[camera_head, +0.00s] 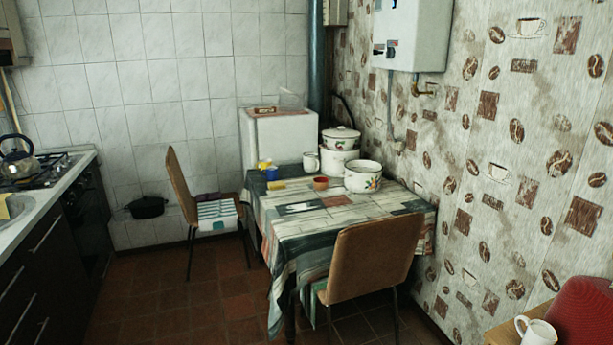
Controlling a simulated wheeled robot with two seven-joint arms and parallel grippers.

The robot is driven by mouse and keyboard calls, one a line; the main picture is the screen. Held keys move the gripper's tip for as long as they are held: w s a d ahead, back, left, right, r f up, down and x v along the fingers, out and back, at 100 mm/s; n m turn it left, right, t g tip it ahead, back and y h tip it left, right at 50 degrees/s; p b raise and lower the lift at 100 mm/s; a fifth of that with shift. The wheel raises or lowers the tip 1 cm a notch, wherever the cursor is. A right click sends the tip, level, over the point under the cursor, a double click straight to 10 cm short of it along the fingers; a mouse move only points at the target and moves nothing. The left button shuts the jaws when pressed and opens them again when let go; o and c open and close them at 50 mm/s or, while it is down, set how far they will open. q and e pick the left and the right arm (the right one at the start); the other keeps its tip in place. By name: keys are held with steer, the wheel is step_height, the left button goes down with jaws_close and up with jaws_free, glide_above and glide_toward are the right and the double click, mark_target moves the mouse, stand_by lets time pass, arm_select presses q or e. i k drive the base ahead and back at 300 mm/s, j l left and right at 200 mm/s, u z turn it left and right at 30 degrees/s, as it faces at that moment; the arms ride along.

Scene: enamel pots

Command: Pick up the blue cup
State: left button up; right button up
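A small blue object (271,173), which looks like the blue cup, stands near the back left corner of the table (330,222). Something yellow shows right behind or beside it, and I cannot tell whether they touch. It is small and far off, so its handle and exact shape are unclear. Neither of my grippers is in view.
On the table are a yellow block (276,185), a brown-orange cup (320,183), a white mug (311,162) and enamel pots (362,181). Chairs stand at the left (182,187) and front (374,258). A counter (50,195) runs along the left. Floor between is clear.

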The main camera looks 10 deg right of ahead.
mark_target(271, 171)
steer(key=i+j+z, duration=0.15)
steer(key=z, duration=0.3)
steer(key=i+j+z, duration=0.3)
steer(key=z, duration=0.2)
steer(key=i+j+z, duration=0.2)
steer(key=j+z, duration=0.25)
steer(key=i+j+z, duration=0.1)
steer(key=j, duration=0.4)
steer(key=i+j+z, duration=0.1)
steer(key=j, duration=0.4)
steer(key=i+j+z, duration=0.15)
steer(key=j, duration=0.35)
steer(key=i+j+z, duration=0.1)
steer(key=j, duration=0.4)
steer(key=i+j+z, duration=0.1)
steer(key=j, duration=0.45)
